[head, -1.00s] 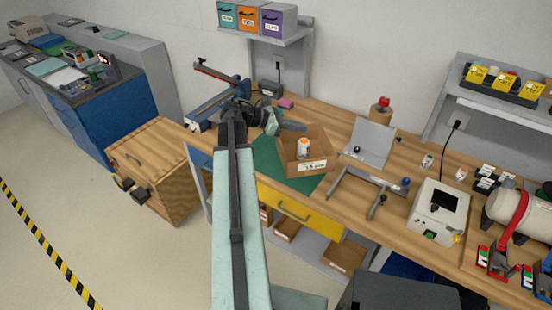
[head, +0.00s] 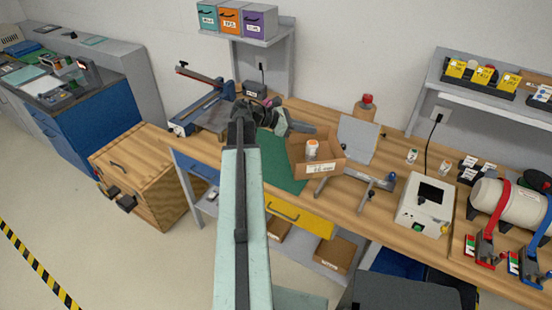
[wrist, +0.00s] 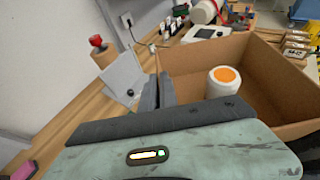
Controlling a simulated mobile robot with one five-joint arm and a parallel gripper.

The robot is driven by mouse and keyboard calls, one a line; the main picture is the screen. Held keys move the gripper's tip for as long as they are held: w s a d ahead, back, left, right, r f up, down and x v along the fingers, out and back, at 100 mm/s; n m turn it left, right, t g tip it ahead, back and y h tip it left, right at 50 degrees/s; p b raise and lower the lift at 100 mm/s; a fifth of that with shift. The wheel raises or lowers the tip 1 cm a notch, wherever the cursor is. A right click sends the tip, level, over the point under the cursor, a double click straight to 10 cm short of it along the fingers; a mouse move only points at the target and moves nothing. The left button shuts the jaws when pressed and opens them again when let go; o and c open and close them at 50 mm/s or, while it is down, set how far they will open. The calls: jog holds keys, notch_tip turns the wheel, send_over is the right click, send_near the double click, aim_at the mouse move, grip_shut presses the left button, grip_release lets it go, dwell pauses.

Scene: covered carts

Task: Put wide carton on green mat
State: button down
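The wide carton (head: 316,169) is an open brown box with a white label on its front and an orange-topped white bottle (head: 311,149) inside. My gripper (head: 313,130) is at its far-left edge. In the wrist view, my dark fingers (wrist: 158,92) are closed on the wall of the carton (wrist: 275,78), and the bottle (wrist: 224,82) stands upright inside. The green mat (head: 277,166) lies on the wooden bench, left of the carton in the head view. The carton covers the mat's right edge. I cannot tell how high the carton is above the bench.
A grey metal stand (head: 357,141) is close to the carton's right. A blue lever tool (head: 205,108) stands left of my arm. A white device (head: 425,204) and a tank (head: 505,199) are farther right. The mat's visible part is bare.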

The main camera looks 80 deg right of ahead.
jog(key=w+d+f+n+t+h+b, duration=0.1)
jog(key=w+f+n+t+h+b, duration=0.15)
jog(key=w+f+b, duration=0.75)
jog(key=w+d+f+n+t+h+b, duration=0.1)
jog(key=w+d+f+n+h+b, duration=0.15)
jog(key=w+f+b, duration=0.7)
jog(key=w+d, duration=0.3)
jog(key=d, duration=1.1)
jog(key=shift+d+r+n+p, duration=0.35)
jog(key=shift+n, duration=0.05)
jog(key=f+b, duration=0.4)
jog(key=shift+d, duration=0.3)
jog(key=shift+r, duration=0.2)
jog(key=c, duration=2)
grip_release()
jog(key=shift+f+t, duration=0.2)
jog(key=shift+t, duration=0.05)
jog(key=o, duration=0.4)
jog(key=shift+c, duration=0.2)
jog(key=shift+r, duration=0.1)
